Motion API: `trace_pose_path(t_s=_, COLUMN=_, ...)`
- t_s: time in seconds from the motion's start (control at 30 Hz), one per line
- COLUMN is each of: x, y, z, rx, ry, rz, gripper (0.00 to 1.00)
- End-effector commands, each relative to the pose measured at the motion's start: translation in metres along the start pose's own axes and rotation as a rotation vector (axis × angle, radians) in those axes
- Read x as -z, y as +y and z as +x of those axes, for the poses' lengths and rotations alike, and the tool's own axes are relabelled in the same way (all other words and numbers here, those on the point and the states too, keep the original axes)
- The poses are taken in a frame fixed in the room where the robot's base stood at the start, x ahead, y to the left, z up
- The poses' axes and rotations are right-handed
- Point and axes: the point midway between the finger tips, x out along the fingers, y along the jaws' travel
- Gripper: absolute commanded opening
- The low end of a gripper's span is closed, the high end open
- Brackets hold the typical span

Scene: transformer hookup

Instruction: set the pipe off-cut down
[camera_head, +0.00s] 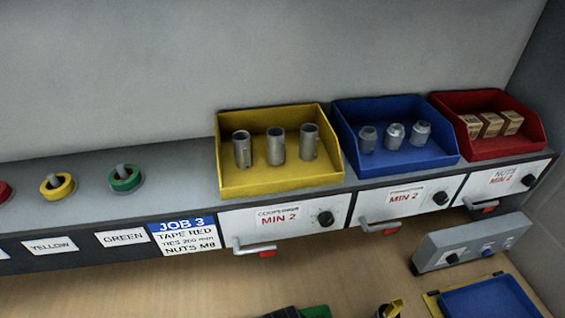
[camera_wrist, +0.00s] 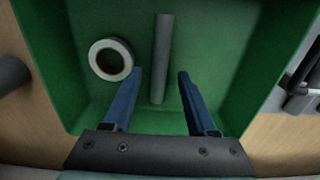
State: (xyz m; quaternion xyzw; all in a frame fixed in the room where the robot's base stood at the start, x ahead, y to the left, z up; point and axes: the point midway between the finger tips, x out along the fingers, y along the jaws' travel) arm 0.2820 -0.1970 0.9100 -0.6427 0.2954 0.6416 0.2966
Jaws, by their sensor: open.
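The pipe off-cut, a plain grey tube (camera_wrist: 162,50), is inside a green bin (camera_wrist: 220,60) in the wrist view. It points away from my gripper, and its near end shows between the fingers. My gripper (camera_wrist: 160,72) has two blue fingers, spread apart, reaching into the bin. There is a gap on each side of the tube, so neither finger is seen gripping it. The tube appears to lie on the bin floor. In the head view neither the off-cut nor my gripper can be made out clearly.
A white ring with a brown inside (camera_wrist: 110,60) lies left of the tube in the bin. Bin walls flank both fingers. In the head view, yellow (camera_head: 278,185), blue (camera_head: 395,165) and red (camera_head: 490,145) bins stand on the shelf. A blue tray (camera_head: 490,300) sits lower right.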

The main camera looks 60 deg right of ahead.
Motion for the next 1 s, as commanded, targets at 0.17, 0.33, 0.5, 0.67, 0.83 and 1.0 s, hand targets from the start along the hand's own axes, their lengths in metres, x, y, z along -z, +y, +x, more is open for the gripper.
trace_pose_path(t_s=0.17, x=0.001, y=0.0, z=-0.039, rx=0.001, ry=0.006, rz=0.0, gripper=0.58)
trace_pose_path(t_s=0.33, x=0.001, y=0.0, z=-0.071, rx=0.001, ry=0.003, rz=-0.001, gripper=0.58)
trace_pose_path(t_s=0.5, x=0.001, y=0.0, z=-0.088, rx=0.001, ry=0.002, rz=0.001, gripper=0.58)
trace_pose_path(t_s=0.67, x=0.0, y=0.0, z=-0.092, rx=0.0, ry=-0.001, rz=0.001, gripper=0.58)
trace_pose_path(t_s=0.83, x=0.0, y=0.0, z=-0.092, rx=0.0, ry=-0.001, rz=0.0, gripper=0.58)
trace_pose_path(t_s=1.0, x=0.0, y=0.0, z=-0.091, rx=0.0, ry=-0.001, rz=0.0, gripper=0.58)
